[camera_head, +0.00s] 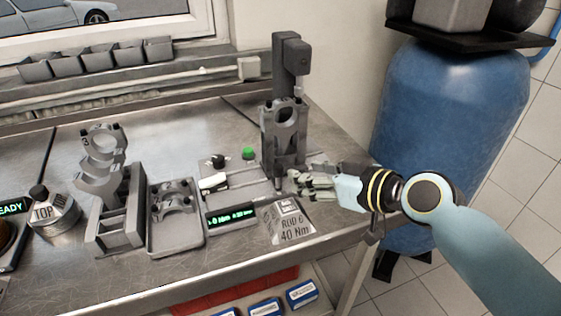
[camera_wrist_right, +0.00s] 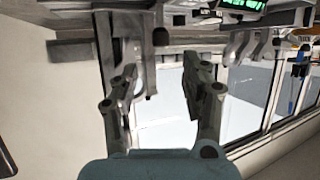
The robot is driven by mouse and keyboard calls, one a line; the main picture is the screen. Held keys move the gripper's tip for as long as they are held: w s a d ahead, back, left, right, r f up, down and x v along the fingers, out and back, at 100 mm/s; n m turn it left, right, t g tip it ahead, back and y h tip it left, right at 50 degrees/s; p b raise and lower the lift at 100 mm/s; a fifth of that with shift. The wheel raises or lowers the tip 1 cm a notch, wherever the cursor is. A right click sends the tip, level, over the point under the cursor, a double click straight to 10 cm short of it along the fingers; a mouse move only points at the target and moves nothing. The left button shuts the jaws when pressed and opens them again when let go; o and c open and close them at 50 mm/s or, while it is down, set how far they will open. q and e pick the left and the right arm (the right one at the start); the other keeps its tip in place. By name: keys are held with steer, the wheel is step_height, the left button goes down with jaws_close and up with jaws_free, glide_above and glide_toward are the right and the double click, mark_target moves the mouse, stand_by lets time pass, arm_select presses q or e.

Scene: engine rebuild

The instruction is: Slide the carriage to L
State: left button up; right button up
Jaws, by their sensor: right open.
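A grey upright fixture (camera_head: 270,150) with a ring-shaped rod end stands at the right of the bench, under a dark column with an overhanging head (camera_head: 290,55). It seems to sit on a flat base with rails (camera_head: 235,185); I cannot tell which part is the carriage, and no L mark is readable. My right gripper (camera_head: 297,184) is just right of the fixture's foot. In the right wrist view the fingers (camera_wrist_right: 158,80) are apart with nothing gripped, and a dark-tipped rod (camera_wrist_right: 160,40) shows beyond them. My left gripper is not in view.
A green button (camera_head: 248,153), a black knob (camera_head: 218,161) and a green-lit display (camera_head: 231,216) are left of the fixture. A parts tray (camera_head: 176,248) stands left. A blue tank (camera_head: 450,130) stands beyond the bench's right edge.

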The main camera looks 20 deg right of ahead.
mark_target(282, 169)
steer(key=x, duration=1)
steer(key=shift+s+f, duration=0.1)
jaws_close()
